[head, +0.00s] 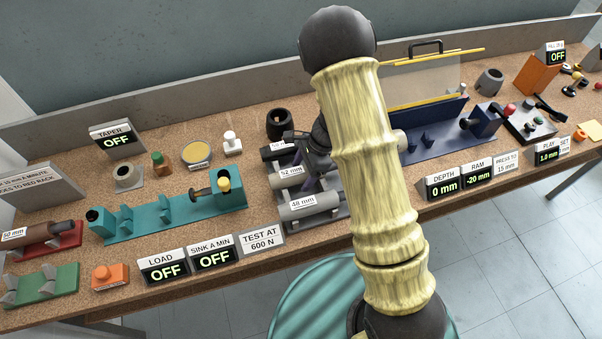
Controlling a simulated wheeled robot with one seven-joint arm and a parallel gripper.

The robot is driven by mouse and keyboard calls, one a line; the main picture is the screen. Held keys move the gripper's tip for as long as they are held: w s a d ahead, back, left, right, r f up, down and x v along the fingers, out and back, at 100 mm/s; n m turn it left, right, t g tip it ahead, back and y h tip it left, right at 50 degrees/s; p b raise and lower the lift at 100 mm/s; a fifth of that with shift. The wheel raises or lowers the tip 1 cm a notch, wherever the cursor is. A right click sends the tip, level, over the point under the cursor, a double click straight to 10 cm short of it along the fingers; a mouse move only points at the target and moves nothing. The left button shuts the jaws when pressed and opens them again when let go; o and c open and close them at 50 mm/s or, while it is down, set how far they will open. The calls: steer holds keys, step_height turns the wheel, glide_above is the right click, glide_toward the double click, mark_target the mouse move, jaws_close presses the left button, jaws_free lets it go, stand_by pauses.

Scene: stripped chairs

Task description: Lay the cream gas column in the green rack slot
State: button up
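A short cream, rounded end (400,140) shows just right of my arm, beside the navy fixture. It may be the cream gas column, but my arm hides the rest. The green rack (48,287) lies at the front left of the bench, with grey cradle pieces on it and no column in it. My gripper (308,160) is dark and partly hidden behind my arm, over the grey tubes in the middle of the bench. I cannot tell whether its fingers are open or shut, or whether it holds anything.
Grey tubes (309,204) lie mid-bench; the navy fixture (435,138) is right.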

mark_target(303, 169)
jaws_close()
step_height(303, 169, up, 10)
steer(key=shift+r, duration=0.1)
stand_by(0.6)
stand_by(0.8)
